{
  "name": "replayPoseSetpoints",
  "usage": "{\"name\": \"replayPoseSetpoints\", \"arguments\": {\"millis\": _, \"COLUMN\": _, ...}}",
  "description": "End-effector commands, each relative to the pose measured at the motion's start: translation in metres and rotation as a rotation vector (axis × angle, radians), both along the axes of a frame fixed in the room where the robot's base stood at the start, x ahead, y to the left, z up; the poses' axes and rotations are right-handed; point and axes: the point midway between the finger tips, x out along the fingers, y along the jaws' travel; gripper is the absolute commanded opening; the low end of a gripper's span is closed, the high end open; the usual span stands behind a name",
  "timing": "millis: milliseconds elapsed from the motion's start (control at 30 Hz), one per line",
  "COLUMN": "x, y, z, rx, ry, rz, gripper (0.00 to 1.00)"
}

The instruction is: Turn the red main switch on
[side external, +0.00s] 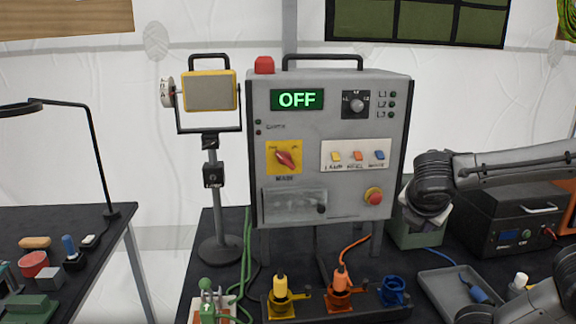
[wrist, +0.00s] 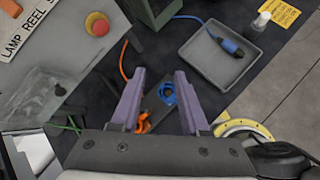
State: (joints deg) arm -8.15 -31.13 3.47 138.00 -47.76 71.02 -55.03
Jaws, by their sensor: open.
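The red main switch (side external: 288,159) is a rotary knob on a yellow plate on the front of the grey control box (side external: 330,105). Its handle lies tilted. The display (side external: 297,99) above it reads OFF in green. In the side view my arm reaches in from the right and its end is beside the box's right edge, apart from the switch; the fingers are hidden there. In the wrist view my gripper (wrist: 158,100) is open and empty, with two purple fingers apart above the table. The main switch is not visible in the wrist view.
A red-and-yellow stop button (side external: 373,196) and a row of labelled small switches (side external: 357,156) share the panel. Yellow, orange and blue connectors (side external: 340,280) stand in front of the box. A grey tray (side external: 462,290) lies at right. A work lamp (side external: 209,92) stands left.

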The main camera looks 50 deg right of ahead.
Motion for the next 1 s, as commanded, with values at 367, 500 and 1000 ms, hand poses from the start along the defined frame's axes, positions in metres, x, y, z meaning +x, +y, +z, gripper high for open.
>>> {"name": "replayPoseSetpoints", "arguments": {"millis": 367, "x": 0.16, "y": 0.057, "z": 0.079, "rx": -1.017, "ry": 0.654, "rz": 0.714, "gripper": 0.45}}
{"name": "replayPoseSetpoints", "arguments": {"millis": 500, "x": 0.195, "y": 0.114, "z": 0.068, "rx": -1.186, "ry": 0.674, "rz": 0.858, "gripper": 0.45}}
{"name": "replayPoseSetpoints", "arguments": {"millis": 1000, "x": 0.225, "y": 0.109, "z": 0.056, "rx": -1.207, "ry": 0.68, "rz": 0.915, "gripper": 0.45}}
